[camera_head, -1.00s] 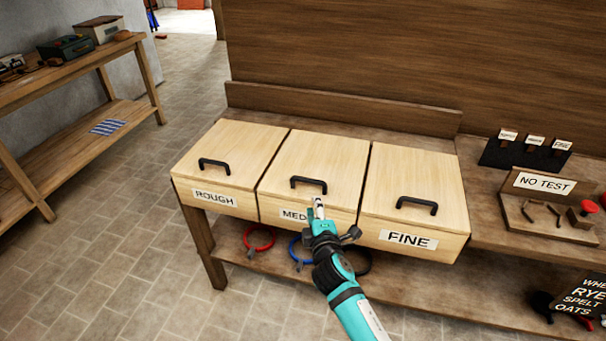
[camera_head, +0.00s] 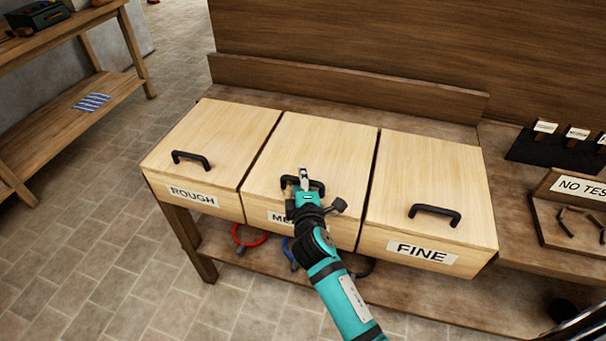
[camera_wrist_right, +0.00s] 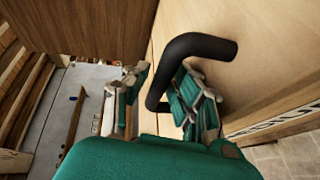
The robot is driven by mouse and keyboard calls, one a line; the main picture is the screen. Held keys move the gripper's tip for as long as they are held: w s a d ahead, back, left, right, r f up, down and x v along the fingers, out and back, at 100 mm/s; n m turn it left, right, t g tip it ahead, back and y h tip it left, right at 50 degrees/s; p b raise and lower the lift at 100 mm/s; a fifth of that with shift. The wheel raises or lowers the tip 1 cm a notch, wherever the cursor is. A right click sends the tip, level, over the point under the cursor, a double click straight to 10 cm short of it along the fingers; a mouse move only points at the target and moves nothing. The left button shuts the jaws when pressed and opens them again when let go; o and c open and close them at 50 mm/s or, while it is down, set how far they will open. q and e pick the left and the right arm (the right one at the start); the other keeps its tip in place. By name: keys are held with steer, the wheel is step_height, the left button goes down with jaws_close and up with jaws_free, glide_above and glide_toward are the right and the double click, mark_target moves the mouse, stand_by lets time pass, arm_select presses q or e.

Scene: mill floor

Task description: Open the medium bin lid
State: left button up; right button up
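The medium bin's pale wooden lid (camera_head: 325,142) lies closed on the middle bin, with a black bar handle (camera_head: 318,184) near its front edge. The bin's label (camera_head: 280,217) is partly hidden by my right arm. My right gripper (camera_head: 303,178) is at the left part of this handle. In the right wrist view, the fingers of my right gripper (camera_wrist_right: 160,88) are spread apart. The black handle (camera_wrist_right: 195,47) passes in front of the right finger and reaches into the gap between the fingers. I cannot tell whether they touch it. My left gripper is not in view.
The closed rough bin (camera_head: 215,140) stands at left and the closed fine bin (camera_head: 432,175) at right, close beside the middle bin. A wooden backboard (camera_head: 340,85) rises behind. Red and blue rings (camera_head: 248,238) show below the bins.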

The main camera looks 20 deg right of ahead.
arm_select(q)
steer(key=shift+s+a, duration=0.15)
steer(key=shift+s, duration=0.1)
arm_select(e)
steer(key=shift+s, duration=0.1)
steer(key=shift+c, duration=0.3)
jaws_close()
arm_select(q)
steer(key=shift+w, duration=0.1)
arm_select(e)
steer(key=shift+r, duration=0.15)
